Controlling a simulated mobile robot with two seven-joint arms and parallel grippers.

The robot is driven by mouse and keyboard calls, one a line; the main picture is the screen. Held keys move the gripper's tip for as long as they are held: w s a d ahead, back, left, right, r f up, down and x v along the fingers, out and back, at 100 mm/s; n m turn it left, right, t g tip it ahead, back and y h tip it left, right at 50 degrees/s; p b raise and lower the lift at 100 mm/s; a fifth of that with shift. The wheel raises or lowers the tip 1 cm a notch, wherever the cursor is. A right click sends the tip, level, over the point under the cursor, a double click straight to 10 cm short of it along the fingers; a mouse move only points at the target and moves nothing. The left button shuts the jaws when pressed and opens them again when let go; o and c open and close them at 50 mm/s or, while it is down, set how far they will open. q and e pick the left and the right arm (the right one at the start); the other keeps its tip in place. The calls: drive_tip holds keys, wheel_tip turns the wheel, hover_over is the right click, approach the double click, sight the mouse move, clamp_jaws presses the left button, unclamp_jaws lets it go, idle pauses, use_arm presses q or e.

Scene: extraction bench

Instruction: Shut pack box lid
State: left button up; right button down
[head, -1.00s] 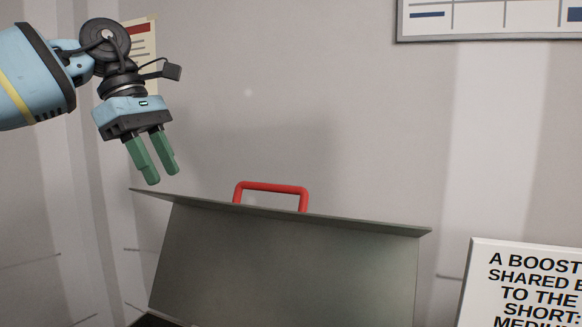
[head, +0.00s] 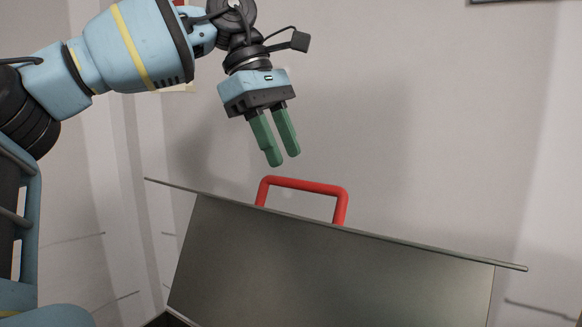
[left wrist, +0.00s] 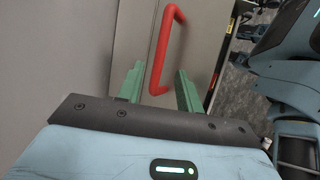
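The grey pack box lid (head: 335,265) stands raised in the head view, its inner face toward me. A red handle (head: 304,185) sticks up behind its top edge. My left gripper (head: 282,160) hangs above the lid, just over the left part of the handle in the picture, with its green fingers apart and nothing between them. In the left wrist view the red handle (left wrist: 163,50) lies ahead of the open fingers (left wrist: 160,90), against the grey lid (left wrist: 138,30). I cannot see contact. My right gripper is not in view.
A pale wall (head: 420,110) stands behind the lid. Free space surrounds my left gripper above the lid. The box body is mostly below the head view. In the left wrist view, dark speckled floor (left wrist: 234,85) shows at the right.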

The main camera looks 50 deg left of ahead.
sight(290, 179)
use_arm(q)
drive_tip(key=shift+x, duration=1.95)
drive_tip(key=shift+c, duration=0.4)
clamp_jaws()
